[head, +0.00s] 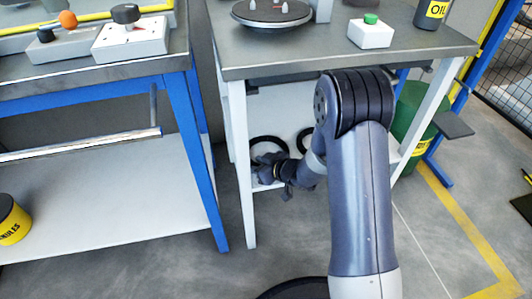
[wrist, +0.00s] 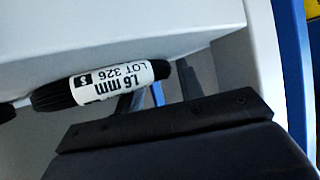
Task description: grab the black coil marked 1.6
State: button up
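The black coil marked 1.6 mm (wrist: 115,82) shows in the wrist view, with a white label that also reads LOT 326. It lies just beyond the dark edge of my gripper (wrist: 150,98), close to a pale shelf edge. In the head view, my gripper (head: 268,172) is at the lower shelf of the grey table, at the near side of a black ring-shaped coil (head: 267,138). No label is readable there. The fingertips are mostly hidden, so I cannot tell whether they are open or touch the coil.
A second black coil (head: 301,141) on the shelf is partly hidden behind my arm. White table legs (head: 242,165) stand left of my gripper. Above is the grey tabletop (head: 300,55). A green bin (head: 416,115) stands at right. Open floor lies in front.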

grip_shut()
dwell(0.5)
